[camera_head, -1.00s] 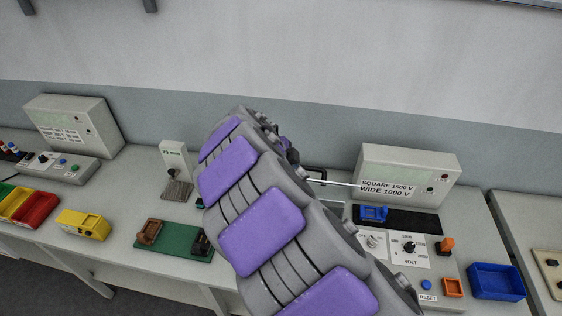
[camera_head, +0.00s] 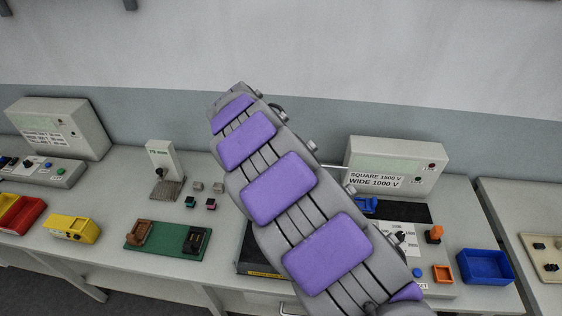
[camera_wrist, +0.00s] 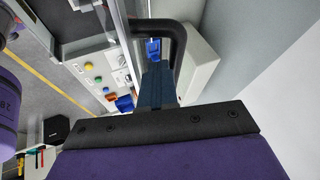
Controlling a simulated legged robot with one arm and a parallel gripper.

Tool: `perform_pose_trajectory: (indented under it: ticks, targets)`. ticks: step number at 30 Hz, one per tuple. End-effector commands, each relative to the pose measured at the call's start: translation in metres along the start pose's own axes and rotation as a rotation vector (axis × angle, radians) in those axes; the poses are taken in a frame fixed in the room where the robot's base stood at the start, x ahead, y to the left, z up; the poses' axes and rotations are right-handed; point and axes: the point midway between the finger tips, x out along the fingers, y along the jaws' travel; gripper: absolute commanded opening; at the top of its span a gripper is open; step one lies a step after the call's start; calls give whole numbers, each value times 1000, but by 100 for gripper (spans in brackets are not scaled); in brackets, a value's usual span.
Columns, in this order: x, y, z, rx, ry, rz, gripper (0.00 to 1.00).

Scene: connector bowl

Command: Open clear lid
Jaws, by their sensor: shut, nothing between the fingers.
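In the wrist view my gripper (camera_wrist: 157,70) shows as narrow dark-blue fingers, shut and empty. A thick black curved handle (camera_wrist: 181,48) loops around the fingertips; I cannot tell whether they touch. Clear panel edges seem to run beside the handle, but the clear lid itself is hard to make out. In the head view my arm hides my gripper and most of the lid area. A blue connector (camera_head: 367,205) sits on the black strip at the right station.
The grey test box (camera_head: 393,165) stands behind the right station. A knob panel, an orange piece (camera_head: 434,233) and a blue bin (camera_head: 485,267) lie to the right. A green board (camera_head: 168,246) and yellow holder (camera_head: 72,228) are left.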

Motion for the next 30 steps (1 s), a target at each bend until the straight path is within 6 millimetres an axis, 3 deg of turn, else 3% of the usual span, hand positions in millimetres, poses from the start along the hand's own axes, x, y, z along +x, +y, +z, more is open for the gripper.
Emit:
perform_pose_trajectory:
  ticks: [18, 30]
  targets:
    - [9, -46, -3, -31, -15, 74, 0]
    - [8, -50, -6, -29, -13, 76, 0]
